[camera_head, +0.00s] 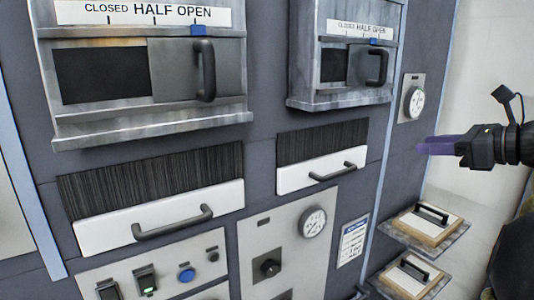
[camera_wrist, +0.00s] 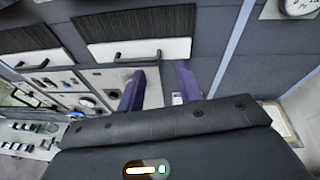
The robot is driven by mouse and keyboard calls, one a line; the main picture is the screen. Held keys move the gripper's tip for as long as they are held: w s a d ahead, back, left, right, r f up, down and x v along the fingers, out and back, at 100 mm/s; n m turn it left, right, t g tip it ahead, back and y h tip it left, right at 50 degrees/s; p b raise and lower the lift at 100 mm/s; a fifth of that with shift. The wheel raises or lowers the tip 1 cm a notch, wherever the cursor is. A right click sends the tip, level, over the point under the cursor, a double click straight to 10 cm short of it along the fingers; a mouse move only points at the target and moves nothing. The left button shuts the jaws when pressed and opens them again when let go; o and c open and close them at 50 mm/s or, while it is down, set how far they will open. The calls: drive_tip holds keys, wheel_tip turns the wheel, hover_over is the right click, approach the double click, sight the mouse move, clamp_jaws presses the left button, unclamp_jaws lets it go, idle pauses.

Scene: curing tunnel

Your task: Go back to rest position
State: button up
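The grey panel carries two sliding shutters (camera_head: 206,70) (camera_head: 377,66), two brush-topped drawers (camera_head: 160,215) (camera_head: 322,170) with black handles, a control plate (camera_head: 288,235) and a round gauge (camera_head: 414,102). Two small shelves (camera_head: 455,238) (camera_head: 375,285) with handled boards stick out at lower right.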

drive_tip(key=a+f+n+g+h+b, duration=0.1)
drive_tip(key=a+f+n+g, duration=0.2)
drive_tip(key=f, duration=0.7)
drive_tip(key=s+a+f+n+g+h+b, duration=0.1)
drive_tip(key=a+f+n+g+h, duration=0.3)
drive_tip(key=f, duration=0.6)
drive_tip(key=a+f+n+y+b, duration=0.1)
drive_tip(key=a+f+n, duration=0.1)
drive_tip(key=a+f, duration=0.6)
drive_tip(key=s+a+f+n+g+h+b, duration=0.1)
drive_tip(key=s+a+f+n+h+b, duration=0.1)
drive_tip(key=s+f+n, duration=0.4)
drive_tip(key=s+a+f+n+g+h+b, duration=0.1)
drive_tip(key=s+a+f+n, duration=0.3)
drive_tip(key=f+n, duration=0.8)
drive_tip(key=shift+s+a+f+n+g+h+b, duration=0.35)
drive_tip(key=shift+s+f+h, duration=0.35)
drive_tip(key=shift+s+f, duration=0.3)
drive_tip(key=shift+r, duration=0.1)
idle(0.6)
